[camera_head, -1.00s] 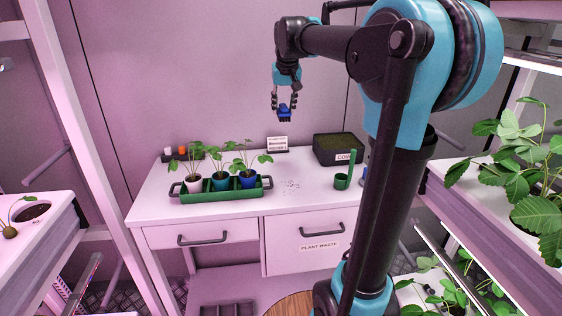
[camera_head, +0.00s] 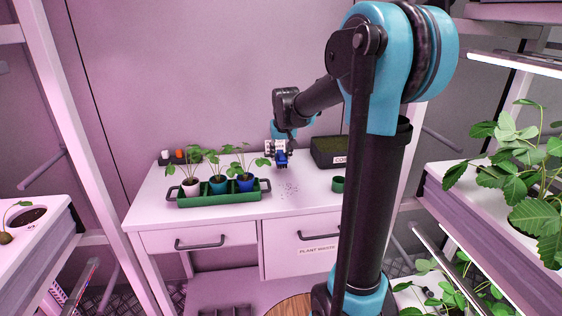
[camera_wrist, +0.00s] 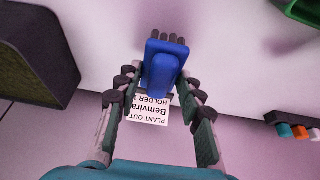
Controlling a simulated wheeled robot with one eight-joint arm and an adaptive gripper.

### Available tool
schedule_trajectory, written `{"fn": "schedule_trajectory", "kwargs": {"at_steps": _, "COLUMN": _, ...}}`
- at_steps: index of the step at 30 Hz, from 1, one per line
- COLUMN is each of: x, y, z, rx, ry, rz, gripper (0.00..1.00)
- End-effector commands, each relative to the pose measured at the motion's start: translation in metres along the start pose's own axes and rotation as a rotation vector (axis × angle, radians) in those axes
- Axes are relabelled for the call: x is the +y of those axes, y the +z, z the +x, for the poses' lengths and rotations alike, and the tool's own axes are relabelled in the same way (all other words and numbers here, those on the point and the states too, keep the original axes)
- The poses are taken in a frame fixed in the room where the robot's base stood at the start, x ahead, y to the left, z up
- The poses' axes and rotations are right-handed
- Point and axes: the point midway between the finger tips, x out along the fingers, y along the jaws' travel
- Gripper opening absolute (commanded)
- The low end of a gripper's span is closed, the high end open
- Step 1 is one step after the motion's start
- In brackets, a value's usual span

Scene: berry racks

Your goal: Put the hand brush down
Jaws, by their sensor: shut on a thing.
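The hand brush (camera_head: 282,158) is blue with dark bristles. My gripper (camera_head: 281,146) is shut on it and holds it above the white counter (camera_head: 310,199), behind a patch of scattered specks (camera_head: 288,188). In the wrist view the blue brush (camera_wrist: 163,66) sits between the two fingers, bristles at its far end. In the head view I cannot tell the exact gap between the bristles and the counter.
A green tray (camera_head: 222,199) with three potted plants stands to the left. A dark box of soil (camera_head: 328,160) and a green scoop (camera_head: 338,184) stand to the right.

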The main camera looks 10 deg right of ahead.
Motion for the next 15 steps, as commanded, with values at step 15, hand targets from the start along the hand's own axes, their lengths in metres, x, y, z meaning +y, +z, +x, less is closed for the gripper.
{"fn": "schedule_trajectory", "kwargs": {"at_steps": 15, "x": 0.000, "y": 0.011, "z": 0.027, "rx": 0.000, "ry": 0.000, "rz": 0.000, "gripper": 0.14}}
